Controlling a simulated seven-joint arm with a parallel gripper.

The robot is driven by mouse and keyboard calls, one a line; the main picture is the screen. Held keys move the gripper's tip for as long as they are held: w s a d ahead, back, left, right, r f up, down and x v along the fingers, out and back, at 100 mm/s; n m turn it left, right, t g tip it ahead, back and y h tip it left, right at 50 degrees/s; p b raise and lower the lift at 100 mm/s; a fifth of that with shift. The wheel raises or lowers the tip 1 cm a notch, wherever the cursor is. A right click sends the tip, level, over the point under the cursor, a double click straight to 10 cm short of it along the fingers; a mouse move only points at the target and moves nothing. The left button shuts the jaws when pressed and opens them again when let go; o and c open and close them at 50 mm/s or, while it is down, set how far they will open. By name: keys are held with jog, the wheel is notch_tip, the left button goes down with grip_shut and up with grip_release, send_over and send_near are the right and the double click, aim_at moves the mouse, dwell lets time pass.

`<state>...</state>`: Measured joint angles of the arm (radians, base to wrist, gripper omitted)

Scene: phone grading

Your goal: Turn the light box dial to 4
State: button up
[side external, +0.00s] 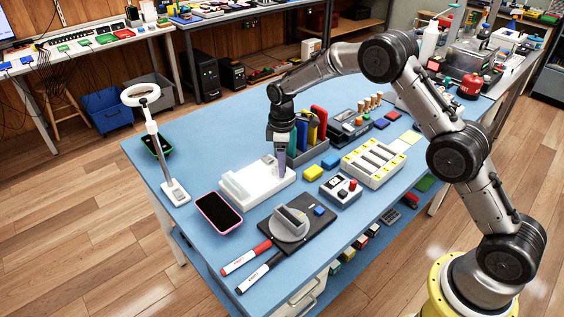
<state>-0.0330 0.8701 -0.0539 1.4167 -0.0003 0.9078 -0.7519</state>
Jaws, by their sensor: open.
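A round grey dial (290,223) with a raised bar grip across it sits on a flat black plate (320,240) near the front of the blue table. Its markings are too small to read, so I cannot tell its setting. I take this to be the light box dial. My gripper (281,166) points down behind it, above the right end of a white block-like fixture (258,181). It is open, with nothing visible held in it, and it is apart from the dial. The finger gap is hard to see from here.
A pink-edged phone (218,213) lies left of the dial plate. Red (246,257) and black (259,273) markers lie in front. A ring lamp (141,96) stands left.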

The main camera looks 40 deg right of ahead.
grip_shut()
jog(key=shift+m, duration=2.9)
grip_release()
